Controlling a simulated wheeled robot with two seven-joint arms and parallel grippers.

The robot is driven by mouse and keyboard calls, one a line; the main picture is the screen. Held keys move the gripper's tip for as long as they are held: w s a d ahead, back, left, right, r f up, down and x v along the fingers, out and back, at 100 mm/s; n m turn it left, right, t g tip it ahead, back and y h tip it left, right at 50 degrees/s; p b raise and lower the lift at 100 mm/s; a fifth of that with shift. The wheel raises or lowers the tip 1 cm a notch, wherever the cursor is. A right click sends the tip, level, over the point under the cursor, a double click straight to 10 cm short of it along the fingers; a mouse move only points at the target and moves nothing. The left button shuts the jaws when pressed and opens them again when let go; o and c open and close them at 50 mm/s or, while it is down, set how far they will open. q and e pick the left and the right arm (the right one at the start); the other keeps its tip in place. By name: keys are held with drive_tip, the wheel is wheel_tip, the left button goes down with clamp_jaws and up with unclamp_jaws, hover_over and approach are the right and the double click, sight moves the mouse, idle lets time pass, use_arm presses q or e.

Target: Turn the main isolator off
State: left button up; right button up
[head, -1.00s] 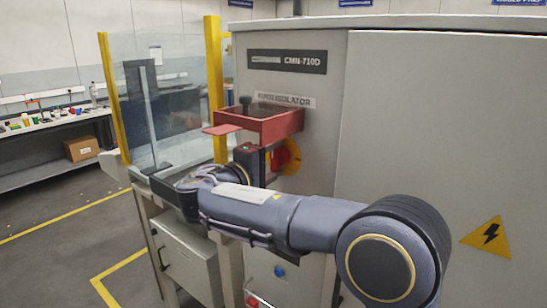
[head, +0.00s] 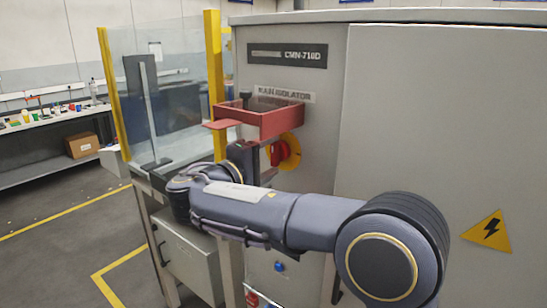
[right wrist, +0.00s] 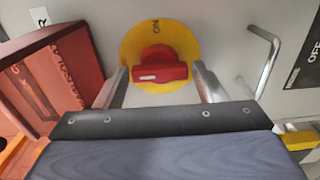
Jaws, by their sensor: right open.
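The main isolator is a red rotary knob (head: 280,153) on a yellow round plate (head: 294,147), on the grey cabinet front below the "MAIN ISOLATOR" label (head: 285,93). In the right wrist view the red knob (right wrist: 160,70) sits in front of me, its bar lying across the picture, with "ON" on the yellow plate (right wrist: 185,38) above it. My right gripper (right wrist: 161,78) is open, one finger on each side of the knob in that view. I cannot tell whether the fingers touch it. In the head view the fingertips are not clear. My left gripper is not in view.
A red open-topped box (head: 283,122) juts from the cabinet just above the knob; it also stands close at left in the right wrist view (right wrist: 45,85). A bent metal handle (right wrist: 265,60) is to the right there. A glass guard with yellow posts (head: 112,92) stands left.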

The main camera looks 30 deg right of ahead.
drive_tip(key=v, duration=0.6)
drive_tip(key=shift+b, duration=0.45)
drive_tip(key=shift+f, duration=0.1)
